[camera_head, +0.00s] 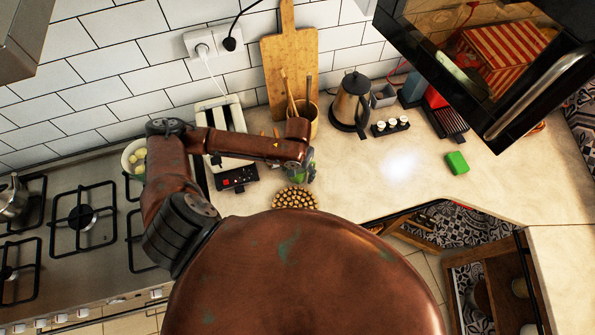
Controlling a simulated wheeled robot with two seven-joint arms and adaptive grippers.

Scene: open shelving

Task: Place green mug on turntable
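My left arm comes in from the left and bends over the counter. Its end, with the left gripper (304,171), is above the counter near the utensil holder. A small patch of green (312,167) shows at the arm's end; it may be the green mug, mostly hidden by the arm. The fingers cannot be made out, so I cannot tell whether they are shut on it. A round, brown, studded disc (295,198), possibly the turntable, lies on the counter just below the green patch in the picture. My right gripper is not in view.
A toaster (231,150) stands left of the arm's end, beside the stove (82,222). A cutting board (290,65), utensil holder (301,117) and kettle (350,101) stand along the wall. A green block (457,163) lies right. The counter's middle is clear.

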